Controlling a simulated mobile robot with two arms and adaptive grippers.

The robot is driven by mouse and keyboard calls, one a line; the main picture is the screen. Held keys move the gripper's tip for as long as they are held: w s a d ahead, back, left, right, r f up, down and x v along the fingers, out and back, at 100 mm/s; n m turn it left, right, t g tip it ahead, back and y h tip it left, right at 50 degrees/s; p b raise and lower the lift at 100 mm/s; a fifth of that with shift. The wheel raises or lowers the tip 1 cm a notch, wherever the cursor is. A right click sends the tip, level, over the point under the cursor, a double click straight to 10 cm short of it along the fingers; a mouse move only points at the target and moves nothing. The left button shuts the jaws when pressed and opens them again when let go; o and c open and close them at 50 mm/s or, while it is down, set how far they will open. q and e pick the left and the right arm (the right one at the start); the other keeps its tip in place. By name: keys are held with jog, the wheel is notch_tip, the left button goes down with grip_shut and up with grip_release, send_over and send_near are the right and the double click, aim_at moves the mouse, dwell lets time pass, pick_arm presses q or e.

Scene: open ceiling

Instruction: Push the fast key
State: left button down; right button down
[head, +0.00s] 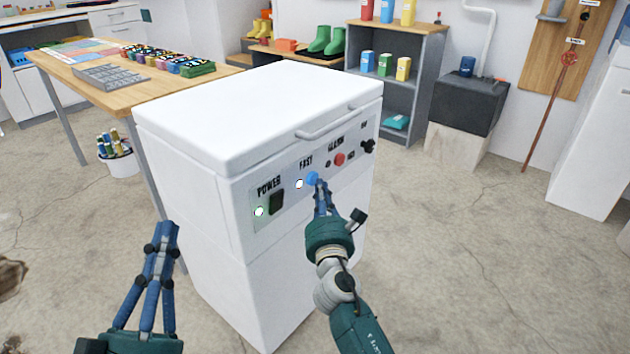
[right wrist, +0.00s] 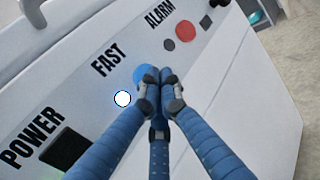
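The fast key is a round blue button (head: 313,178) under the word FAST on the front panel (head: 285,200) of a white chest machine (head: 205,230). A lit white lamp (head: 299,184) sits just left of it. In the right wrist view the blue key (right wrist: 140,73) is partly hidden behind my fingertips. My right gripper (right wrist: 158,78) has its fingers together, with nothing seen between them. Its tips are at the key; I cannot tell whether they touch it. My left gripper (head: 163,238) is away from the machine at lower left, its fingertips close together.
The panel also has a dark POWER switch (head: 277,202) with a lit lamp (head: 259,211), a red ALARM button (head: 339,159) and a black knob (head: 368,146). A handle (head: 325,124) juts from the lid. A wooden table (head: 130,92) stands behind left. Floor at right is clear.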

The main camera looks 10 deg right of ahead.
pick_arm(q)
jog(key=shift+s+r, duration=0.2)
jog(key=shift+r, duration=0.2)
pick_arm(e)
jog(key=shift+w+a, duration=0.2)
dwell(0.3)
pick_arm(q)
jog(key=shift+g+y, duration=0.4)
jog(key=shift+g, duration=0.3)
jog(key=shift+w+a+f+p, duration=0.1)
jog(key=shift+w+f, duration=0.15)
jog(key=shift+f, duration=0.4)
jog(key=shift+w+d+f+p, duration=0.1)
jog(key=shift+w+f, duration=0.2)
jog(key=shift+f, duration=0.3)
jog(key=shift+w+a+f+p, duration=0.1)
jog(key=shift+w+f, duration=0.15)
jog(key=shift+f, duration=0.4)
pick_arm(e)
jog(key=shift+s+d, duration=0.45)
jog(key=shift+s, duration=0.1)
jog(key=shift+s, duration=0.1)
